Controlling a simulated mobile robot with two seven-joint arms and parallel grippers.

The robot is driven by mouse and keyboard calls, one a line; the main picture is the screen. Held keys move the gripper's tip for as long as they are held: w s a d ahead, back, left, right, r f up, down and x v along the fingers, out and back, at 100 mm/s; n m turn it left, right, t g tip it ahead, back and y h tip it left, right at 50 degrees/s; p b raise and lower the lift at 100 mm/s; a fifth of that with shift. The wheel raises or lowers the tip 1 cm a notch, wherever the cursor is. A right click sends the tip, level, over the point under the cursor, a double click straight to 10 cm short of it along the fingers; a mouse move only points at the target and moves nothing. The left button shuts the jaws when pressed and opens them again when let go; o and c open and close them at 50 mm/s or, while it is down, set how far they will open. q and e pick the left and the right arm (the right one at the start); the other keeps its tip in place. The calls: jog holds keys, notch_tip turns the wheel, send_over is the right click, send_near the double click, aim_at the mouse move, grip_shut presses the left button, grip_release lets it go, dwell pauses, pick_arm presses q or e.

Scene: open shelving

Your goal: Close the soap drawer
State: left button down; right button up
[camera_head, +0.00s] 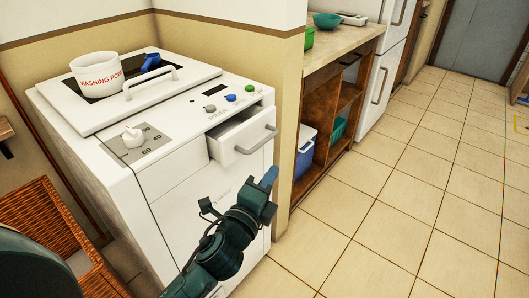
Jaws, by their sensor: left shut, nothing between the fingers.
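The soap drawer (240,139) is pulled out from the upper front of the white washing machine (180,190). My left gripper (270,178) is in front of the machine, below and slightly right of the drawer handle. Its blue fingertips are shut and empty, and look apart from the handle. My right gripper is not in view.
A tub marked washing powder (97,75) and a blue item (150,63) sit on top of the machine. A wicker basket (45,235) stands at lower left. A wooden counter (335,65) with shelves is right of the wall. The tiled floor (400,200) is clear.

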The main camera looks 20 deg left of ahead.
aim_at(257, 148)
pick_arm(q)
jog(key=w+a, duration=0.3)
jog(key=w, duration=0.3)
jog(key=shift+w+r, duration=0.15)
jog(key=shift+r, duration=0.3)
jog(key=shift+a, duration=0.1)
jog(key=shift+w+a+r+p, duration=0.1)
jog(key=shift+w+a+p, duration=0.15)
jog(key=shift+a, duration=0.35)
jog(key=shift+w+a+p, duration=0.15)
jog(key=shift+a+p, duration=0.1)
jog(key=shift+a, duration=0.4)
